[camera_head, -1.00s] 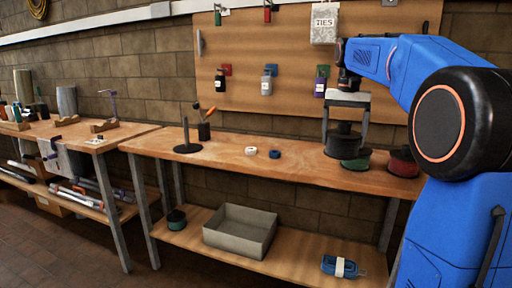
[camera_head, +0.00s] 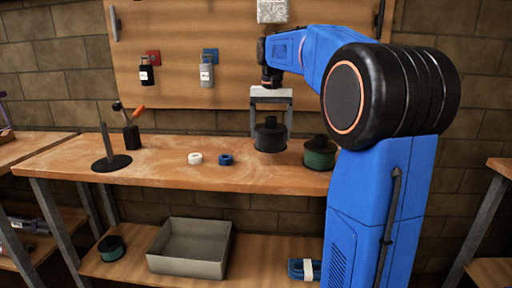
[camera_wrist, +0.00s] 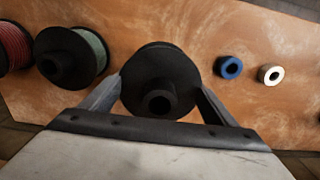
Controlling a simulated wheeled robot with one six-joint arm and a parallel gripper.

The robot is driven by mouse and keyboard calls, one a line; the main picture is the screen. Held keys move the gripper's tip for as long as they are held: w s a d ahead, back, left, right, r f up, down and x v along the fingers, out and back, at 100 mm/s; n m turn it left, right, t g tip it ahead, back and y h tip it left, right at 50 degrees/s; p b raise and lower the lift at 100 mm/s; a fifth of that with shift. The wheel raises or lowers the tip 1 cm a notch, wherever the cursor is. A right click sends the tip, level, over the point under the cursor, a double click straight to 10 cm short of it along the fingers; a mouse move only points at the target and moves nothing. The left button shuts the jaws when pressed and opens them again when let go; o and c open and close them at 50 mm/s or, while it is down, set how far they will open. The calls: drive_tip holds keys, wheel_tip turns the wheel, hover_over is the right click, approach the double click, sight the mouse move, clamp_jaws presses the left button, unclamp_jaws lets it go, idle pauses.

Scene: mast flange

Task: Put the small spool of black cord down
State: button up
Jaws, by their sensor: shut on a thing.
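The small spool of black cord (camera_head: 270,139) is upright between the fingers of my gripper (camera_head: 271,126) at the back of the workbench (camera_head: 215,172). In the wrist view the spool (camera_wrist: 160,68) is seen from above, with one finger of my gripper (camera_wrist: 158,90) on each side. My gripper is shut on it. The spool is at or just above the bench top; I cannot tell whether it touches. A green spool (camera_head: 320,156) stands to its right in the head view, apart from it.
A blue ring (camera_head: 225,159) and a white ring (camera_head: 195,158) lie left of the spool. A post on a round base (camera_head: 111,163) stands further left. A red spool (camera_wrist: 14,48) shows in the wrist view. A grey bin (camera_head: 188,262) sits on the lower shelf.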

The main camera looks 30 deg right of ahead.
drive_tip(key=shift+f, duration=2.8)
drive_tip(key=shift+f, duration=0.1)
drive_tip(key=o, duration=1.3)
drive_tip(key=shift+o, duration=0.2)
wheel_tip(320, 180, up, 12)
drive_tip(key=shift+s, duration=0.1)
